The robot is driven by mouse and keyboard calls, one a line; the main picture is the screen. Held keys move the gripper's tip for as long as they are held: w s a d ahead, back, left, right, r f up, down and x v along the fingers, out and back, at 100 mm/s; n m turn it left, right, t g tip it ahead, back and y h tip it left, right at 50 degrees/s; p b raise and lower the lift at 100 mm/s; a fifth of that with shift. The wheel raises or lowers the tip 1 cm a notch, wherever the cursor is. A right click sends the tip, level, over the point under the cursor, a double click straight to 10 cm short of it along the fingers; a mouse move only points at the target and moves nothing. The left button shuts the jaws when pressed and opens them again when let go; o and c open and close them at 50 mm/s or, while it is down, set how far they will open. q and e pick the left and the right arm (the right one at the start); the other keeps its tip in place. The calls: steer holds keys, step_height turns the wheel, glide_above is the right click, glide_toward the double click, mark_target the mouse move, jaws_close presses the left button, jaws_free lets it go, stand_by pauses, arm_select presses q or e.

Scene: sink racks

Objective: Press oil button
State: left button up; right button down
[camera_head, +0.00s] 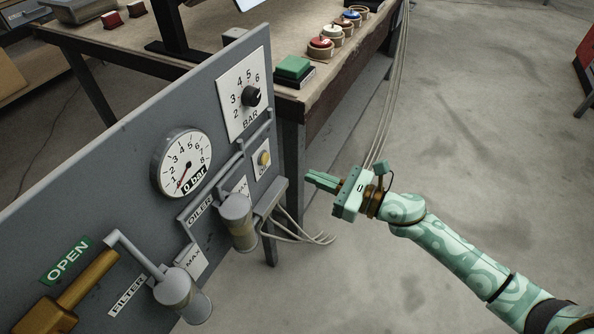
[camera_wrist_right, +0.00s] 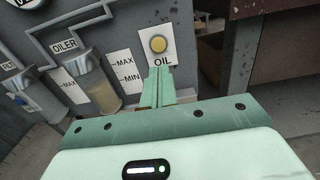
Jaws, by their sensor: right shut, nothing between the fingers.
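The oil button (camera_head: 264,158) is a round yellow button on a white plate at the right end of the grey panel (camera_head: 120,165). It also shows in the right wrist view (camera_wrist_right: 158,44), with the label OIL under it. My right gripper (camera_head: 308,177) is shut and empty, to the right of the button and apart from it in the head view. In the right wrist view its closed fingers (camera_wrist_right: 158,75) point up at the plate, just below the button, and cover part of the label's surroundings. My left gripper is in neither view.
The panel carries a pressure gauge (camera_head: 182,162), a BAR knob (camera_head: 251,96), an oiler cup (camera_head: 237,222), a filter cup (camera_head: 183,295) and a yellow lever (camera_head: 75,290) by an OPEN label. A workbench (camera_head: 330,90) with several coloured buttons stands behind.

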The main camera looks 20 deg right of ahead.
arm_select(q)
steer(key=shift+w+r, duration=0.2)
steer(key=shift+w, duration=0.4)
arm_select(e)
steer(key=v, duration=0.3)
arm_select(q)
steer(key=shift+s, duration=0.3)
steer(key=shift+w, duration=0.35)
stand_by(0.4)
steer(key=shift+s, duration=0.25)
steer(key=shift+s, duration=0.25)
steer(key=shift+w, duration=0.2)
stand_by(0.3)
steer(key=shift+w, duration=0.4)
